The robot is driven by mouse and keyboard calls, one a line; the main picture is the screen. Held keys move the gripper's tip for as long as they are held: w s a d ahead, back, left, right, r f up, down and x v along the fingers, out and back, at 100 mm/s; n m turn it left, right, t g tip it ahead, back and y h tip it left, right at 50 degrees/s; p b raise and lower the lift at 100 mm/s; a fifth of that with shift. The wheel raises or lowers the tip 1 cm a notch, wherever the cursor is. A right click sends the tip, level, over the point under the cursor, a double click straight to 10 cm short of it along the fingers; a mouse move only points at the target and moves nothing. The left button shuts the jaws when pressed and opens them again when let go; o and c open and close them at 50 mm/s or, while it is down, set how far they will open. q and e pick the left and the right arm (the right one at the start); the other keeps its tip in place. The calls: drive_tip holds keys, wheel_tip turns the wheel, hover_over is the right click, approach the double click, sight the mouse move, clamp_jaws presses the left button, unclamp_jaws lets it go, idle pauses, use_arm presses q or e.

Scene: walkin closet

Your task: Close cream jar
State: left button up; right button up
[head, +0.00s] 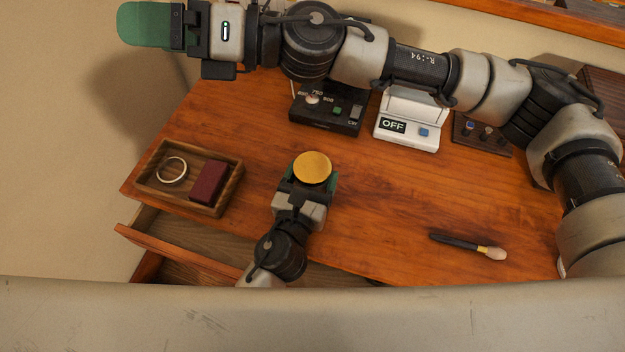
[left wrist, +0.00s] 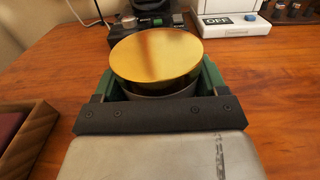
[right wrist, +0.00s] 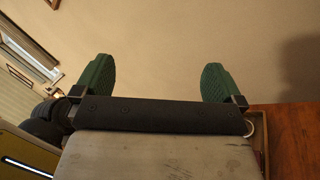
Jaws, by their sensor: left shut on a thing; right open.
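The cream jar has a gold lid (head: 312,168). In the left wrist view the gold lid (left wrist: 156,55) sits over the grey jar body (left wrist: 160,92), with a dark gap under its near edge; it looks tilted, and I cannot tell whether it is seated. My left gripper (head: 309,181) is shut on the cream jar, its green fingers on both sides of the body below the lid. My right gripper (head: 135,25) is far off at the upper left, beyond the desk's left edge. In the right wrist view it (right wrist: 158,85) is open and empty, facing the wall.
A wooden tray (head: 151,187) with a ring and a dark red box is left of the jar, above an open drawer (head: 180,245). A black device (head: 325,118), a white OFF device (head: 407,130) and a brown stand (head: 480,135) stand behind. A brush (head: 468,246) lies right.

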drive_tip(key=s+f+n+g+h, duration=0.4)
drive_tip(key=s+f+n+g, duration=0.1)
drive_tip(key=n, duration=0.4)
drive_tip(key=n+t+h, duration=0.5)
drive_tip(key=n+h, duration=0.8)
drive_tip(key=h, duration=0.2)
hover_over(312, 166)
drive_tip(key=f, duration=1.4)
drive_tip(key=shift+s+a, duration=0.2)
drive_tip(key=shift+a, duration=0.05)
drive_tip(key=shift+w+d+t+h, duration=0.2)
drive_tip(key=shift+d+t+h, duration=0.1)
drive_tip(key=shift+d+h, duration=0.1)
drive_tip(key=shift+a, duration=0.1)
drive_tip(key=shift+f, duration=3.95)
